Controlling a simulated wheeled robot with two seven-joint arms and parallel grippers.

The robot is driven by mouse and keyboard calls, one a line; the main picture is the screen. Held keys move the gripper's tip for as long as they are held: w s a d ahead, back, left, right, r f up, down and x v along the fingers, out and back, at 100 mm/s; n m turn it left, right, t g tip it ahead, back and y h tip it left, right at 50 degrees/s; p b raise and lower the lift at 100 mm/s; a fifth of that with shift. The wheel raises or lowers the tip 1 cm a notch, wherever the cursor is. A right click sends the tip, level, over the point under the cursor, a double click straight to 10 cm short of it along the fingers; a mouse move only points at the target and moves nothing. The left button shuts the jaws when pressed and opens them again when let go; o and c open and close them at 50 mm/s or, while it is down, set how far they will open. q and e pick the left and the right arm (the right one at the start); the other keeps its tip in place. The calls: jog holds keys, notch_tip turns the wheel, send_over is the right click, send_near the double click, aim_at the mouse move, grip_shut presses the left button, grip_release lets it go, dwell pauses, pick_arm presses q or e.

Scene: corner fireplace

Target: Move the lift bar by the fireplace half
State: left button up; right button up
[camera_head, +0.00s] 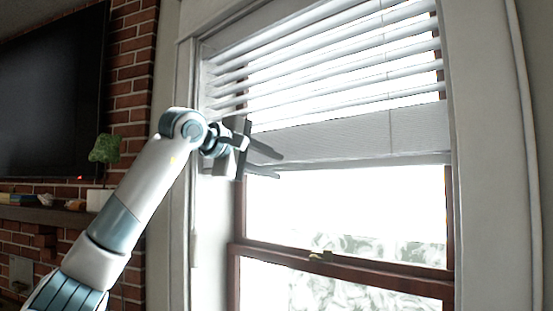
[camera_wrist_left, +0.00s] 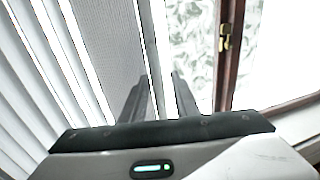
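The lift bar (camera_head: 370,161) is the pale bottom rail of the white window blind, hanging level partway down the window. In the left wrist view the bar (camera_wrist_left: 154,45) runs as a narrow pale strip toward the space between my fingers. My left gripper (camera_head: 280,166) is at the left end of the bar, one finger above and one below its line. Its fingers (camera_wrist_left: 160,84) are parted in the left wrist view. I cannot tell whether either finger touches the bar. My right gripper is not in view.
The blind's slats (camera_head: 330,60) are spread above, with a stacked part (camera_head: 350,135) just over the bar. The brown window sash (camera_head: 340,267) lies below. A brick wall, a dark television (camera_head: 50,90), a mantel (camera_head: 45,215) and a small plant (camera_head: 104,150) are left.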

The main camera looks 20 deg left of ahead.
pick_arm(q)
jog(key=shift+x, duration=1.1)
jog(key=shift+s, duration=0.1)
jog(key=shift+c, duration=0.7)
grip_shut()
